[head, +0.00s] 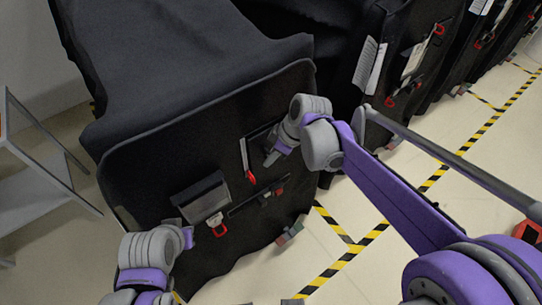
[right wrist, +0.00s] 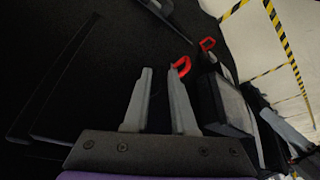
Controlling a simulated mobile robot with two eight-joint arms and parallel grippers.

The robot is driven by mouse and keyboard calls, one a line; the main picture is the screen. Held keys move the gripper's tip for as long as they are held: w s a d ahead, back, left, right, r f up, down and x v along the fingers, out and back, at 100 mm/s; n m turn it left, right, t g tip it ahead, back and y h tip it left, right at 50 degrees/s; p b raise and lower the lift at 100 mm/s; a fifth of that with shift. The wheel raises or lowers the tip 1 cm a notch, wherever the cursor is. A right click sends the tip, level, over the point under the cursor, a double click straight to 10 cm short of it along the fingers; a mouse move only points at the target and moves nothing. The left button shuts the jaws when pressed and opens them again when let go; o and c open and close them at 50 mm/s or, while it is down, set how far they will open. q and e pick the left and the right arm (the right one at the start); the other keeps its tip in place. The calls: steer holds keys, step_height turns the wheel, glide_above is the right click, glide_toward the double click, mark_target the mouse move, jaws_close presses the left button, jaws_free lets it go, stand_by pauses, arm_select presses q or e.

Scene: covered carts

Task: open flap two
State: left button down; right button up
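A black covered cart (head: 125,165) stands in front of me, its dark front cover tilted in the head view. A red pull loop on a grey strip (head: 250,177) hangs on the cover, just left of and below my right gripper (head: 272,157). A second red loop (head: 219,230) hangs lower left. In the right wrist view, my right gripper (right wrist: 160,74) is open with nothing between its fingers. One red loop (right wrist: 181,66) is by its right fingertip; whether they touch is unclear. My left gripper (head: 188,236) is mostly hidden behind its wrist, near the second loop. No label identifies flap two.
More black covered carts (head: 400,60) with red loops and paper sheets stand in a row at the right. A grey shelf frame (head: 45,185) is at the left.

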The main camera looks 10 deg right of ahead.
steer(key=shift+a+f, duration=0.1)
steer(key=shift+f, duration=0.05)
steer(key=shift+c, duration=0.3)
jaws_close()
stand_by(1.1)
